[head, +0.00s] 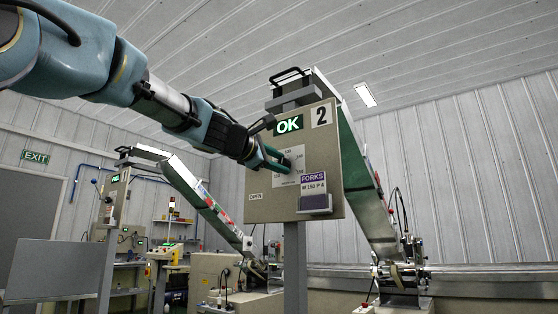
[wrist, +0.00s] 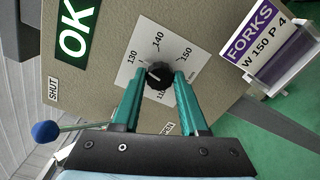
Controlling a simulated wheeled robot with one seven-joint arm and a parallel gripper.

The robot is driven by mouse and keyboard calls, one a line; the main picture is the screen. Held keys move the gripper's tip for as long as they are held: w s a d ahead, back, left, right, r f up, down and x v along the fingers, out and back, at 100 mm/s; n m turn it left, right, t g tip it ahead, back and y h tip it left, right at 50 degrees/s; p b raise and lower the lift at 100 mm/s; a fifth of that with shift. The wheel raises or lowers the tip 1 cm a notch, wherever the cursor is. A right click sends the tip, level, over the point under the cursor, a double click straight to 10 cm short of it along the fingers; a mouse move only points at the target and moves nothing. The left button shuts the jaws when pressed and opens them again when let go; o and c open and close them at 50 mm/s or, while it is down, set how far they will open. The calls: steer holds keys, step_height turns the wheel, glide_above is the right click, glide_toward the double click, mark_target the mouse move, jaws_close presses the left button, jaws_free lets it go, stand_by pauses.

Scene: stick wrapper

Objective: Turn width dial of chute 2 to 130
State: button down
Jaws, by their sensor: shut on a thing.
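The chute 2 panel (head: 320,130) is a beige board with a black "2" and a green "OK" sign. In the wrist view, the width dial (wrist: 159,76) is a black knob on a white scale plate (wrist: 125,73) reading 130, 140 and 150, with another number partly hidden below. A small white mark shows on the knob's left side; its exact reading is unclear. My gripper (wrist: 158,74) has its teal fingers on both sides of the knob, shut on it. In the head view my gripper (head: 280,160) reaches the panel from the left and hides the knob.
A purple "FORKS" label (wrist: 254,35) and a holder sit beside the dial. A lever with a blue ball (wrist: 45,131) stands out from the panel's edge near my gripper. Another chute (head: 195,190) is farther back on the left.

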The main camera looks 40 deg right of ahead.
steer(key=shift+n, duration=0.7)
steer(key=shift+f, duration=0.1)
steer(key=shift+c, duration=2.2)
jaws_free()
steer(key=shift+a, duration=0.1)
steer(key=b+v, duration=0.2)
steer(key=v, duration=0.8)
steer(key=shift+a, duration=0.3)
